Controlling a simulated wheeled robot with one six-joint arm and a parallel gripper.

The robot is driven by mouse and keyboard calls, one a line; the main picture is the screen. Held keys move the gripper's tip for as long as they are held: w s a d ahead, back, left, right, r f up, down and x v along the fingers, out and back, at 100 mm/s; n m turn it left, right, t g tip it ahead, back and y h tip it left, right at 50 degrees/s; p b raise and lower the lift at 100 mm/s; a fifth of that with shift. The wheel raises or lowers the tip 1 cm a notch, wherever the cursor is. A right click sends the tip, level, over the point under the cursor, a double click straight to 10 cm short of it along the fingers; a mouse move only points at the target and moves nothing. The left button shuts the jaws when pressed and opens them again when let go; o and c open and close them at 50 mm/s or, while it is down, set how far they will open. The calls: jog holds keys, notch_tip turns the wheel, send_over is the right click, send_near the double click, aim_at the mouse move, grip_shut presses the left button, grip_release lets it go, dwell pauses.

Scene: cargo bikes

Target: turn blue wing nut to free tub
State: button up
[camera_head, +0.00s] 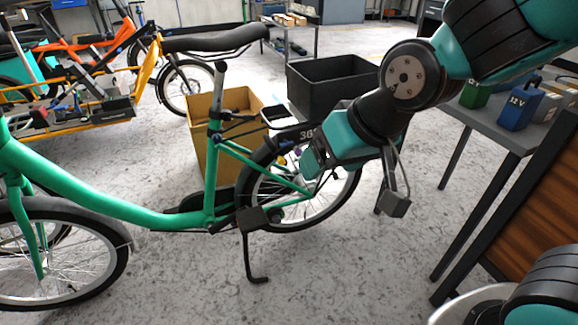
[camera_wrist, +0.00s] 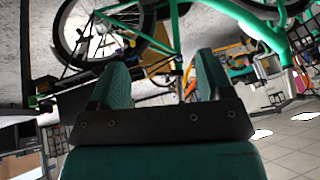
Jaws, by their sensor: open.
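A green bike (camera_head: 130,210) stands on its kickstand, and its rear wheel shows in the head view. A small blue spot (camera_head: 297,152), probably the blue wing nut, shows beside a yellow spot (camera_head: 282,160) at the rear wheel; its shape is too small to tell. A black open tub (camera_head: 325,97) is behind the rear rack; I cannot tell what it rests on. My gripper (camera_head: 310,163) is at the rear wheel, just right of the blue spot; contact is unclear. In the wrist view my gripper (camera_wrist: 163,75) has its fingers apart, with nothing clearly between them.
A tan box (camera_head: 202,150) stands behind the bike. A grey table (camera_head: 495,125) at the right holds a blue 12 V battery (camera_head: 519,103) and a green one (camera_head: 475,94). An orange cargo bike (camera_head: 85,48) is at the back left. Floor in front is clear.

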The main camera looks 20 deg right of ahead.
jog(key=w+d+f+m+t+h+b, duration=0.2)
jog(key=w+d+f+t+b, duration=0.1)
jog(key=w+f+b, duration=0.35)
jog(key=w+d+f+m+t+h+b, duration=0.1)
jog(key=w+d+f+t+b, duration=0.1)
jog(key=w+f+t+b, duration=0.45)
jog(key=n+t+y+b, duration=0.1)
jog(key=n+t+b, duration=0.1)
jog(key=t+b, duration=0.15)
send_near(288, 145)
jog(key=w, duration=0.8)
jog(key=shift+a+b, duration=0.3)
jog(key=shift+w+y, duration=0.4)
jog(key=shift+w, duration=0.05)
jog(key=shift+n, duration=0.3)
jog(key=c, duration=0.9)
